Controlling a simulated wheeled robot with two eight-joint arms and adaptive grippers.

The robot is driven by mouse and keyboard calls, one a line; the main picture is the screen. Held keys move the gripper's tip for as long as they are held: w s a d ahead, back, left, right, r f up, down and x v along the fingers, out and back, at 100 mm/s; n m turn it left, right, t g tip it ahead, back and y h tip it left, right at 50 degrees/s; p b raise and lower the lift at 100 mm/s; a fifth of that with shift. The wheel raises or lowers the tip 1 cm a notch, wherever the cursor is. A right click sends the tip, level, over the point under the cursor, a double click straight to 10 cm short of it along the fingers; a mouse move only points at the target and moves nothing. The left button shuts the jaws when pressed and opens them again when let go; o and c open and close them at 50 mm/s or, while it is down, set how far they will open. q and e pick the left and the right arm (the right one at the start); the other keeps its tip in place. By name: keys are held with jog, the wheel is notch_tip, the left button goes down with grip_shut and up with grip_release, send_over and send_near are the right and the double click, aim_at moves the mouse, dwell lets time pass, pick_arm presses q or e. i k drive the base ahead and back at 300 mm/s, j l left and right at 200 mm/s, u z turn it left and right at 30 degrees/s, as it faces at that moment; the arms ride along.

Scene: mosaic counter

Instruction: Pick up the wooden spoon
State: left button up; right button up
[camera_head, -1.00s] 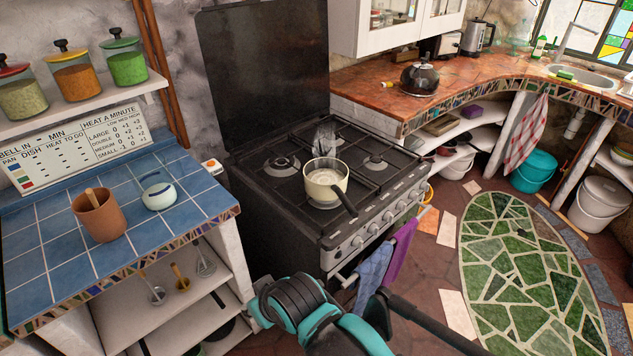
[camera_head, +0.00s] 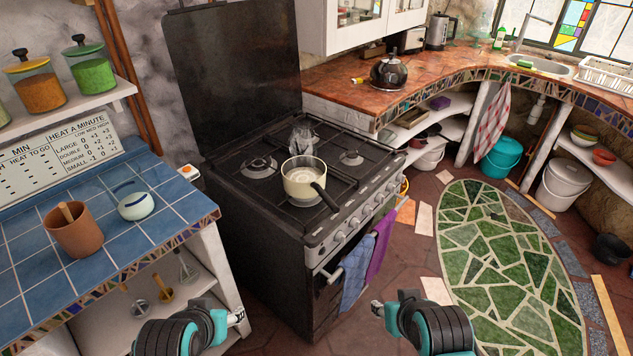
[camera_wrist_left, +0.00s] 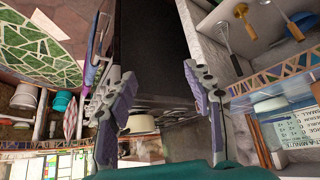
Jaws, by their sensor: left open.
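In the head view the left arm's end (camera_head: 237,317) is low, right of the counter and away from the pot. My right arm's end (camera_head: 378,309) is low near the centre; its jaws cannot be made out.
A small white-and-blue pot (camera_head: 136,205) stands beside the terracotta pot. The stove (camera_head: 290,235) carries a cream saucepan (camera_head: 303,178). A green mosaic mat (camera_head: 515,260) lies on the right floor.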

aim_at(62, 206)
jog(key=u, duration=1.55)
